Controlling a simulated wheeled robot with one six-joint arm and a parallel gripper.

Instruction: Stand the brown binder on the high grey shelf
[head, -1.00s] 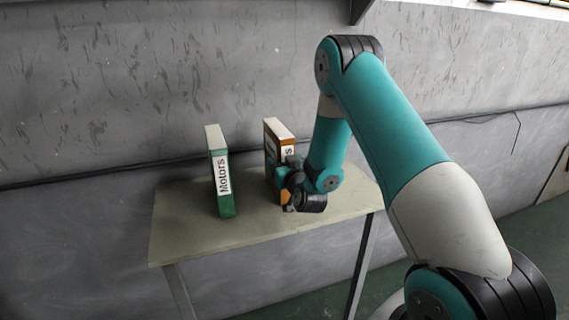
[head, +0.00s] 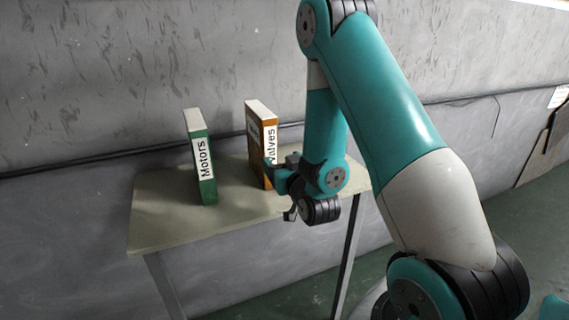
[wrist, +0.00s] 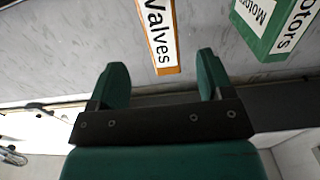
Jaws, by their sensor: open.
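The brown binder (head: 259,145), with a white "Valves" label on its spine, stands upright on a pale table. In the wrist view its spine (wrist: 163,62) shows ahead of my gripper, in line with the gap between the fingers. My gripper (head: 279,188) is at the near right side of the binder in the head view, partly covering its lower spine. In the wrist view the two green fingers of my gripper (wrist: 163,70) are spread, with clear space on both sides of the binder. I cannot make out a high grey shelf in these views.
A green "Motors" binder (head: 202,160) stands upright left of the brown one, with a gap between them; it also shows in the wrist view (wrist: 277,25). The table (head: 160,215) is otherwise clear at front and left. A grey wall (head: 90,80) rises behind.

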